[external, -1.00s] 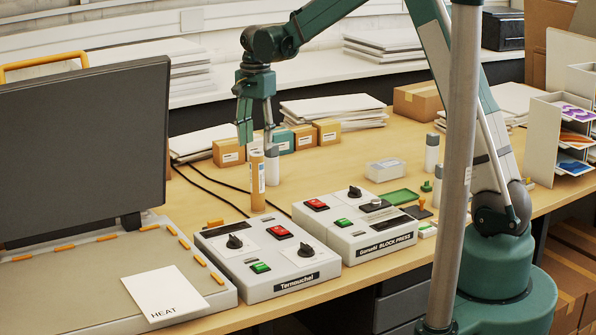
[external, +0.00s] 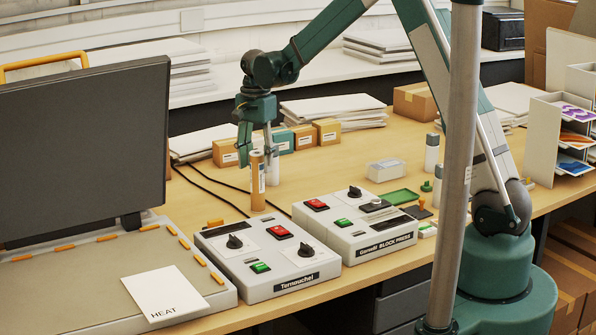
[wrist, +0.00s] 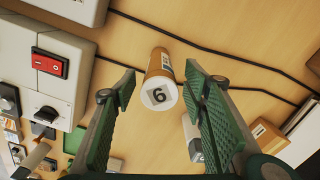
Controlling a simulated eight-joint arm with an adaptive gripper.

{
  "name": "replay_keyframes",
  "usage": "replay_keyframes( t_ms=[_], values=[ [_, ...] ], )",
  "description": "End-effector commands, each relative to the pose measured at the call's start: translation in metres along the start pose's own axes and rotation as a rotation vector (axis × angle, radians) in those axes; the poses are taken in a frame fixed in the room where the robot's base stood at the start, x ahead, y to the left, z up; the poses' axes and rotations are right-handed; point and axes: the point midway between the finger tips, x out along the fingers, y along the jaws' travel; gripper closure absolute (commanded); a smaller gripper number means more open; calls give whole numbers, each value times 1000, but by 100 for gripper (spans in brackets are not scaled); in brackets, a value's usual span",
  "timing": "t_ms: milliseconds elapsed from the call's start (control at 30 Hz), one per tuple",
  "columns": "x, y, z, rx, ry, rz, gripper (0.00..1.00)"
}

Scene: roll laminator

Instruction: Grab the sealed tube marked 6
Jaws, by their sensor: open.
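The tube marked 6 (external: 257,182) is an orange-brown cylinder standing upright on the table behind the control boxes. In the wrist view the tube (wrist: 161,82) shows a pale end with a black 6 on it. My gripper (external: 257,154) is open and points down just over the tube's top. In the wrist view the green fingers of my gripper (wrist: 160,84) are spread to either side of the tube's end, with gaps on both sides. The tube's lower part shows in the external view.
A white and grey bottle (external: 272,172) stands close behind the tube. Two control boxes (external: 268,262) (external: 358,228) lie in front. Small brown cartons (external: 228,152) sit behind. Black cables (external: 215,192) run across the table to the left.

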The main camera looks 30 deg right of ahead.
Motion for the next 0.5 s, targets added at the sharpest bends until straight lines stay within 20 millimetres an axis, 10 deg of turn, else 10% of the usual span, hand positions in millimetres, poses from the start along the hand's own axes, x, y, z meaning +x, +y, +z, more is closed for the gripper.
replay_keyframes(
  t_ms=[500],
  values=[
    [8,0,0,0,0,0,57]
  ],
)
